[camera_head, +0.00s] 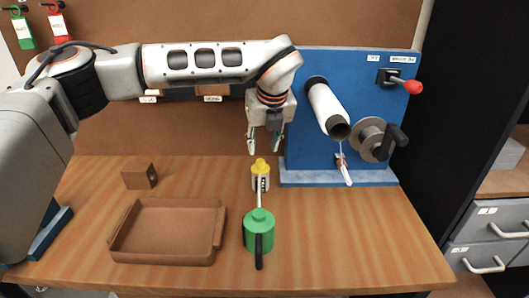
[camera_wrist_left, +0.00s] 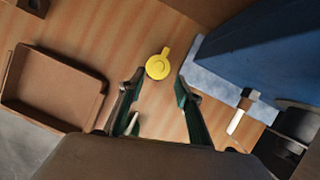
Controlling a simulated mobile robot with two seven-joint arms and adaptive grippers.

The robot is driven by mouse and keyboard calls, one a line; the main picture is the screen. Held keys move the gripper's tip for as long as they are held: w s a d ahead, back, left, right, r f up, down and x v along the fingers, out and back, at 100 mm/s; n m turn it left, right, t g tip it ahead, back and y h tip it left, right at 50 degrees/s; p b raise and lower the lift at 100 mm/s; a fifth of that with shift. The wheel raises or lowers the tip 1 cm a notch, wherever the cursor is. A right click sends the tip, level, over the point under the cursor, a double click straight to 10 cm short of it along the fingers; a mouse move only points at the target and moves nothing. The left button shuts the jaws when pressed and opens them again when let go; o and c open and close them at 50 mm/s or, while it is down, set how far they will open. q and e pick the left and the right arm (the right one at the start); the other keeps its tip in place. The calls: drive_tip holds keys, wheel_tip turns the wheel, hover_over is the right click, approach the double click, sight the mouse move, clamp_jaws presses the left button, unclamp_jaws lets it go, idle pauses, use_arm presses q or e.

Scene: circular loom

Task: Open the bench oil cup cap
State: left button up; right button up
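The bench oil cup (camera_head: 261,183) is a small upright cup with a yellow cap (camera_head: 260,165), standing on the wooden bench just left of the blue panel. In the left wrist view the cap (camera_wrist_left: 157,67) is a yellow disc with a short tab pointing up and right; it looks shut over the cup. My left gripper (camera_head: 263,148) points down above the cup, fingers apart and empty, not touching the cap. In the left wrist view its fingertips (camera_wrist_left: 160,84) lie on either side just below the cap. My right gripper does not show.
A green oil can (camera_head: 259,232) with a long spout stands in front of the cup. A brown tray (camera_head: 115,240) and small brown box (camera_head: 139,176) are to the left. The blue panel (camera_head: 300,125) carries a roller (camera_head: 322,105), a crank (camera_head: 383,140) and a red-knobbed lever (camera_head: 404,85).

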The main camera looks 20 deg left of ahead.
sight(261, 160)
use_arm(q)
drive_tip(key=shift+p+x, duration=0.4)
drive_tip(key=shift+x, duration=3.15)
drive_tip(key=shift+s+a, duration=0.1)
clamp_jaws()
